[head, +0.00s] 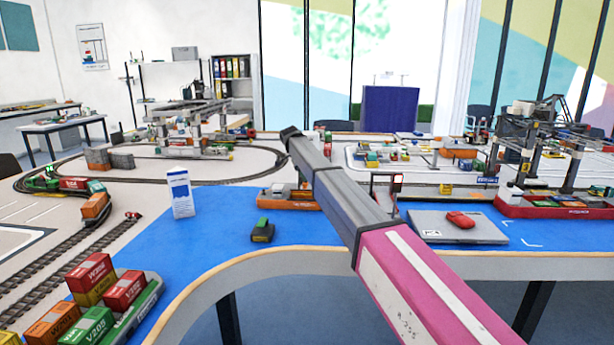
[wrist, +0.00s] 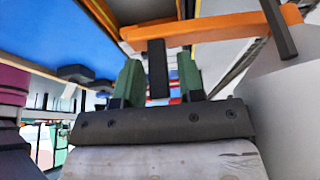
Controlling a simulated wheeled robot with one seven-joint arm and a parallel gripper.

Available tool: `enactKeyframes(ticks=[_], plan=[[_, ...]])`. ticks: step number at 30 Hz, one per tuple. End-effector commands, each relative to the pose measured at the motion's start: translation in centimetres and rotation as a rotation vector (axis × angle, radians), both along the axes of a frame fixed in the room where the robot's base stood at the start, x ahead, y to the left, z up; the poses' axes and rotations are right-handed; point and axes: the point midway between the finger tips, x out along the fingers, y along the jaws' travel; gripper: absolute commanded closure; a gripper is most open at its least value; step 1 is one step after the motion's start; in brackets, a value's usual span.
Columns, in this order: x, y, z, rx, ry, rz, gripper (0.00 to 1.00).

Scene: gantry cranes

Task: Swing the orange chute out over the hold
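In the wrist view an orange bar (wrist: 215,30), which looks like the chute, runs across the top of the picture. A short black post (wrist: 157,72) hangs below it. My gripper (wrist: 158,62) has its two green fingers apart, one on each side of the post, with gaps visible on both sides. In the head view an orange-hulled boat (head: 283,199) sits on the blue water area, partly behind my arm. My gripper and the chute cannot be made out in the head view. The inside of the hold is not clearly visible.
A white-and-blue carton (head: 181,193) and a small dark green-topped boat (head: 262,231) stand on the blue surface. A grey slab (head: 455,227) carries a red item (head: 460,219). A gantry crane (head: 520,150) stands over a red ship (head: 555,209) at right. Containers (head: 92,273) stand front left.

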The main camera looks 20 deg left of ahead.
Motion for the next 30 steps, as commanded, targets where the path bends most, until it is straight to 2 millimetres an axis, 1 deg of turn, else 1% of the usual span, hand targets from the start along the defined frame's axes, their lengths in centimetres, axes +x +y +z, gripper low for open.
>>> enactKeyframes(ticks=[9, 14, 17, 20, 27, 30], plan=[[0.0, 0.0, 0.0, 0.000, 0.000, 0.001, 0.57], [0.0, 0.2, 0.7, 0.000, 0.000, 0.001, 0.57], [0.0, 0.6, 1.6, -0.001, 0.000, 0.001, 0.57], [-0.1, 1.2, 3.0, 0.000, -0.001, 0.001, 0.57], [-0.5, 3.0, 7.2, 0.000, -0.001, 0.002, 0.57], [-0.7, 3.6, 8.7, 0.000, -0.001, 0.001, 0.57]])
